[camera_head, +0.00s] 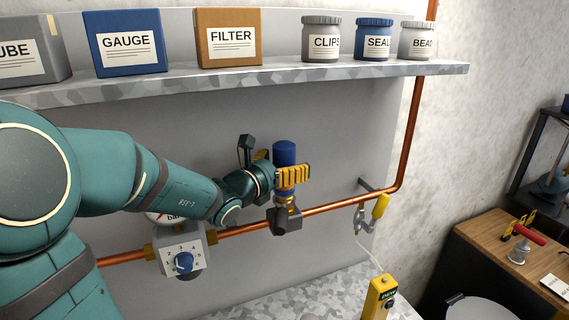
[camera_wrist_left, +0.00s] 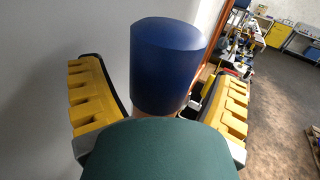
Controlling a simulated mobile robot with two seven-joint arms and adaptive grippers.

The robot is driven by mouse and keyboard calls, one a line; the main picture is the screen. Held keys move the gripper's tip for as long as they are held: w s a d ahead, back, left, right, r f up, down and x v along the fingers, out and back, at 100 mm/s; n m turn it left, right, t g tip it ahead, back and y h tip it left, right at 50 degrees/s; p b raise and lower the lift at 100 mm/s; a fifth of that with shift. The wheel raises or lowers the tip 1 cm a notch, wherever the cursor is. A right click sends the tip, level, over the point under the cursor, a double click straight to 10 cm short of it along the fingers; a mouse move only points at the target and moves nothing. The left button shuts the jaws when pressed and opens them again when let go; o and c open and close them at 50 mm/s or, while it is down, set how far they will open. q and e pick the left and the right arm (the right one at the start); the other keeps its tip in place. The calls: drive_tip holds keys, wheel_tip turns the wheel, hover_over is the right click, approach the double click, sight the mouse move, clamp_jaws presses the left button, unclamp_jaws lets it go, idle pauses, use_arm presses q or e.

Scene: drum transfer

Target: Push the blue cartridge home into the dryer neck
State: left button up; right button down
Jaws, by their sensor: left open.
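The blue cartridge (camera_head: 285,153) stands upright above the dryer neck (camera_head: 287,202), a brass fitting on a dark body (camera_head: 286,221) on the copper pipe. My left gripper (camera_head: 277,170) is at the cartridge, its yellow-padded finger crossing in front of the lower part. In the left wrist view, the cartridge (camera_wrist_left: 167,65) stands between the two spread fingers of the left gripper (camera_wrist_left: 163,90), with a gap on the left side. The finger hides the joint between cartridge and neck, so I cannot tell how deep it sits. My right gripper is out of view.
A shelf (camera_head: 300,72) with labelled boxes and jars runs above. The copper pipe (camera_head: 330,206) carries a regulator with a blue knob (camera_head: 183,262) on the left and a yellow-handled valve (camera_head: 380,206) on the right. A yellow meter (camera_head: 379,297) stands on the speckled counter (camera_head: 300,303).

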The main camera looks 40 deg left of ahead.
use_arm(q)
drive_tip(key=s, duration=1.2)
drive_tip(key=shift+d, duration=0.25)
